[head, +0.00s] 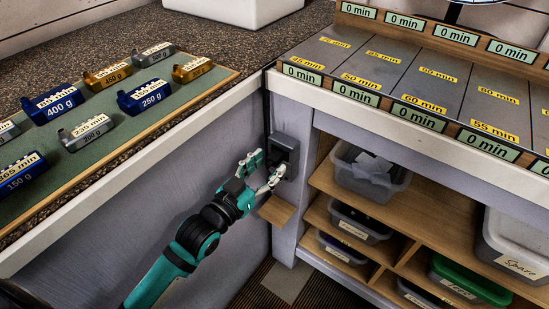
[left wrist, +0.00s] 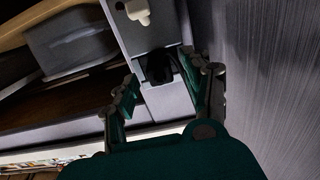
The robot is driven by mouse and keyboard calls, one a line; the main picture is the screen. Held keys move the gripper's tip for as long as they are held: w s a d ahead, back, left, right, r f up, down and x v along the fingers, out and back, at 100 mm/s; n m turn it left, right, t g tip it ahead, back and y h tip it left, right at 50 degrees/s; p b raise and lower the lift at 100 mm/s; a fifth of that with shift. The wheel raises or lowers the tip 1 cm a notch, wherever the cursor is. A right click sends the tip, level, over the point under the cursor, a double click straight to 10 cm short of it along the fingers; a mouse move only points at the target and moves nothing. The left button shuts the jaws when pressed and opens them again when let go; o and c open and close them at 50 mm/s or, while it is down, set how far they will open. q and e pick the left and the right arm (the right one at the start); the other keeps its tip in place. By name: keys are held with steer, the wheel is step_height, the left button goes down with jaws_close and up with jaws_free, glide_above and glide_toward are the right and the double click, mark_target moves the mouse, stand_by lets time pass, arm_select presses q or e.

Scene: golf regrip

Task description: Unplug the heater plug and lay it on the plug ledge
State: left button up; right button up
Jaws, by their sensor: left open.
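A dark grey socket box (head: 284,150) is fixed to the post at the inner corner of the two counters. The heater plug cannot be told apart clearly from the dark socket area, which my fingers partly cover. My left gripper (head: 264,172) is open in front of the lower part of the box. In the left wrist view, the dark socket area (left wrist: 158,68) lies between and beyond the two spread fingers of the gripper (left wrist: 165,92), with a gap on each side. The wooden plug ledge (head: 277,210) sticks out just below the gripper and looks bare. My right gripper is out of view.
To the right is a wooden shelf unit (head: 385,213) with several labelled bins. Above it are grey panels with time tags. On the left counter a green mat (head: 105,103) holds several labelled weights. A small cream piece (left wrist: 137,10) shows on the post in the wrist view.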

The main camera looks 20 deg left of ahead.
arm_select(q)
steer(key=shift+x, duration=1.2)
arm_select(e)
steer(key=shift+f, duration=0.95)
arm_select(q)
steer(key=shift+p, duration=0.55)
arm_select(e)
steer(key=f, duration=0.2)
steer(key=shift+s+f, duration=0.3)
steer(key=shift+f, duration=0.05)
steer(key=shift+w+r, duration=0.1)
arm_select(q)
steer(key=shift+p, duration=0.3)
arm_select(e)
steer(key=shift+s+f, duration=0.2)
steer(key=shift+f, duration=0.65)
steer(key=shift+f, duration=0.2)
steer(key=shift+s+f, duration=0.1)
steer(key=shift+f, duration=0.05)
